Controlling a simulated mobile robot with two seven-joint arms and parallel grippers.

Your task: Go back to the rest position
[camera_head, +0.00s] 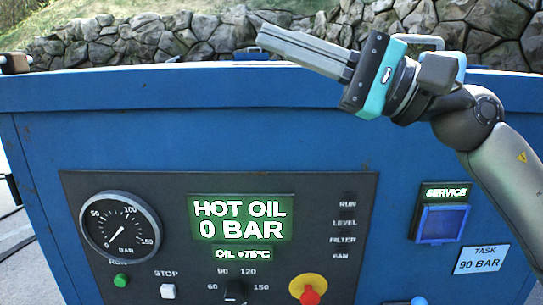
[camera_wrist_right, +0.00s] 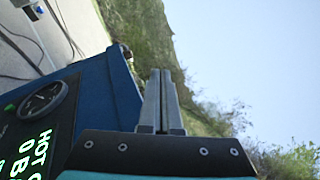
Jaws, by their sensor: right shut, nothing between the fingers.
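My right gripper (camera_head: 262,36) is raised above the top edge of the blue machine (camera_head: 270,90) in the head view, its fingers pointing left. Its fingers are together and hold nothing; they also show closed in the right wrist view (camera_wrist_right: 160,76). It touches nothing that I can see. My left gripper is in neither view.
The machine's dark control panel (camera_head: 80,180) has a pressure gauge (camera_head: 120,227), a green display (camera_head: 240,217) reading "HOT OIL 0 BAR", and a red-and-yellow button (camera_head: 308,289). A blue service button (camera_head: 440,223) and task label (camera_head: 481,259) are at right. A stone wall (camera_head: 130,42) stands behind.

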